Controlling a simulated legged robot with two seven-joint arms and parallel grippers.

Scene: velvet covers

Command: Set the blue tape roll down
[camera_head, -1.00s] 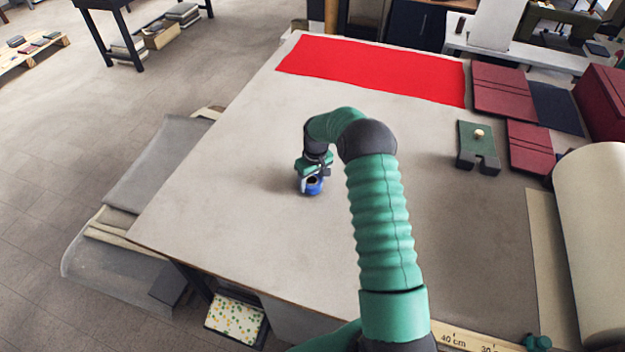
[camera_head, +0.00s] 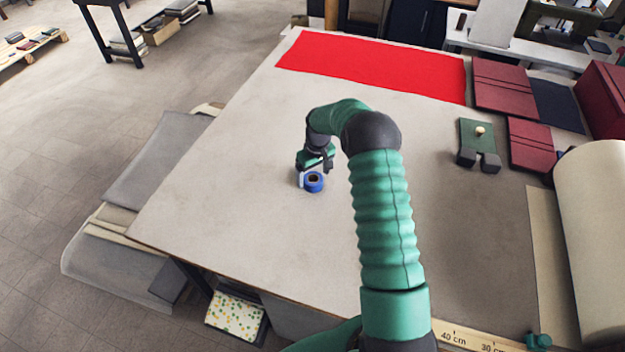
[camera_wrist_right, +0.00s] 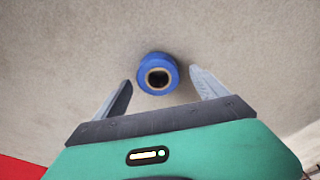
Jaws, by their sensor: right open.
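The blue tape roll (camera_head: 314,188) lies flat on the grey table top, left of the middle in the head view. It also shows in the right wrist view (camera_wrist_right: 158,61), with its brown core facing the camera. My right gripper (camera_head: 314,173) is just behind the roll in the head view. In the wrist view its two fingers (camera_wrist_right: 160,84) are spread apart, one to each side of the roll, with gaps between them and it. The gripper is open and holds nothing. My left gripper does not show.
A red cloth (camera_head: 370,68) lies along the table's far side. The table around the tape is clear.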

